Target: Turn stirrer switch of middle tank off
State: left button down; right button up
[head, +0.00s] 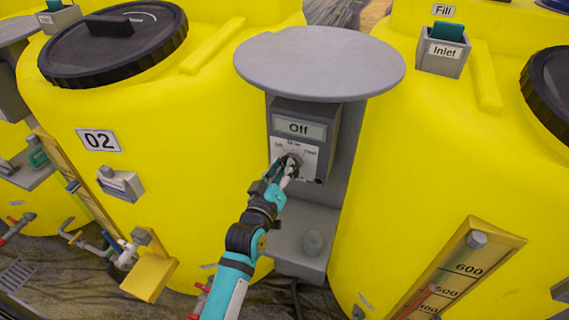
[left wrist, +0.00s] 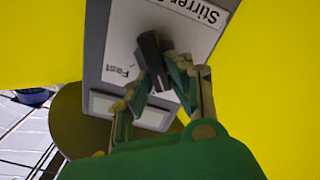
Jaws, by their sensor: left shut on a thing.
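The stirrer switch box (head: 335,125) stands under a round grey top, between tank 02 (head: 100,190) and another yellow tank to the right. Its display (head: 299,128) reads "Off". Below it is a white dial plate (head: 310,158) with a rotary knob; "Fast" and part of "Stirrer" can be read in the left wrist view. My left gripper (head: 288,172) is shut on the dark knob (left wrist: 149,46), its fingers on both sides of it in the left wrist view (left wrist: 162,76). In the head view the gripper partly hides the knob. My right gripper is not in view.
The round grey top (head: 320,62) overhangs the switch box. A grey ledge with a small knob (head: 314,241) lies below. A yellow level gauge (head: 460,268) stands on the right tank, and an inlet box (head: 443,58) on its top. Pipes run at lower left.

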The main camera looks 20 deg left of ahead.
pick_arm(q)
jog(key=shift+a+n+p, duration=0.1)
jog(key=shift+n+p, duration=0.2)
jog(key=shift+n, duration=0.5)
jog(key=c, duration=1.2)
grip_release()
jog(key=shift+c, duration=0.2)
jog(key=shift+f, duration=0.1)
jog(key=s, duration=1.2)
jog(key=shift+a, duration=0.2)
